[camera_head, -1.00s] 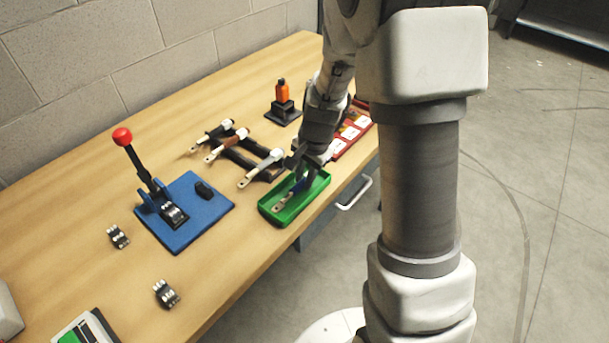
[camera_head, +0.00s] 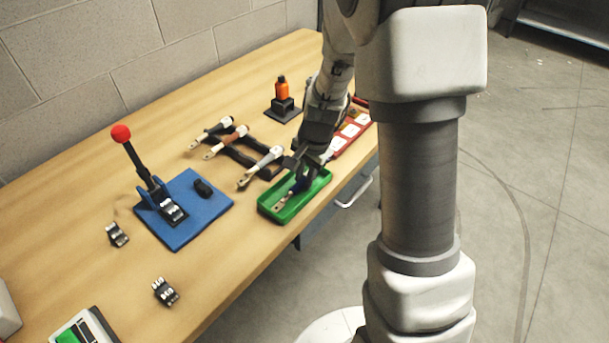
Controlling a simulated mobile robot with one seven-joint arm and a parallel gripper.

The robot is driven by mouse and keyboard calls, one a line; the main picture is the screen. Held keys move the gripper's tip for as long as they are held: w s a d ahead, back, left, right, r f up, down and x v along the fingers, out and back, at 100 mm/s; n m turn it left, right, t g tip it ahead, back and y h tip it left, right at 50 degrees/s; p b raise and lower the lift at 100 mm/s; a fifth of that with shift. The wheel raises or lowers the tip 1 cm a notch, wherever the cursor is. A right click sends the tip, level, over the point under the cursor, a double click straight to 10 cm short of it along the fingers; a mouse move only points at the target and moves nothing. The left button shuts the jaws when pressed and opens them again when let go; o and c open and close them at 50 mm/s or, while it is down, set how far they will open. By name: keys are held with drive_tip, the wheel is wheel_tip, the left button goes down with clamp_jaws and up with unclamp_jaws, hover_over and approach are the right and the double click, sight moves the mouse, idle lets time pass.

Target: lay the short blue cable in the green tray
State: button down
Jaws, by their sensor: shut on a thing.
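The green tray (camera_head: 284,216) sits near the front edge of the wooden bench. My gripper (camera_head: 300,183) points down at the tray's far half. It is shut on the short blue cable (camera_head: 291,192), of which a bit of blue and a metal lug end show inside the tray's outline. My gripper hides most of the cable. I cannot tell whether the cable touches the tray floor.
A black rack (camera_head: 243,158) with several cables stands just left of the tray. A blue press (camera_head: 185,212) with a red-knobbed lever stands further left. A red tray (camera_head: 351,131) with white cards lies behind my gripper. An orange bottle (camera_head: 282,92) stands at the back.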

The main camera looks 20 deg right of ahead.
drive_tip(key=shift+f, duration=0.1)
drive_tip(key=c, duration=0.7)
unclamp_jaws()
drive_tip(key=shift+s, duration=0.1)
drive_tip(key=shift+s+d+r+p, duration=0.3)
drive_tip(key=shift+s+r+p, duration=0.2)
drive_tip(key=shift+r, duration=2.35)
drive_tip(key=shift+s+d+r+p, duration=0.35)
drive_tip(key=shift+r+p, duration=0.2)
drive_tip(key=shift+r, duration=2.35)
drive_tip(key=shift+s+d+r+p, duration=0.25)
drive_tip(key=shift+s+r+p, duration=0.25)
drive_tip(key=shift+r, duration=2.35)
